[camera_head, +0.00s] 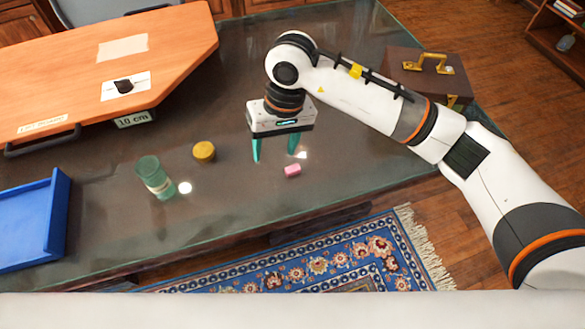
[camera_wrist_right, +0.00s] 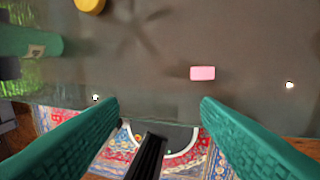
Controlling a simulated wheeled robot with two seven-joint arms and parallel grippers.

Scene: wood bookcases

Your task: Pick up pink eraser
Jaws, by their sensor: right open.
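The pink eraser (camera_head: 292,170) is a small block lying on the dark glossy table near its front edge. In the right wrist view the eraser (camera_wrist_right: 203,73) lies beyond the fingertips, right of centre, with nothing touching it. My right gripper (camera_head: 275,158) points down over the table, just behind and to the left of the eraser. Its two green fingers are spread wide and empty, and they also show in the right wrist view (camera_wrist_right: 158,104). My left gripper is in neither view.
A blue tray (camera_head: 34,222) and an orange board (camera_head: 60,75) are farther left. A brown case (camera_head: 428,72) is at the back right. The table around the eraser is clear.

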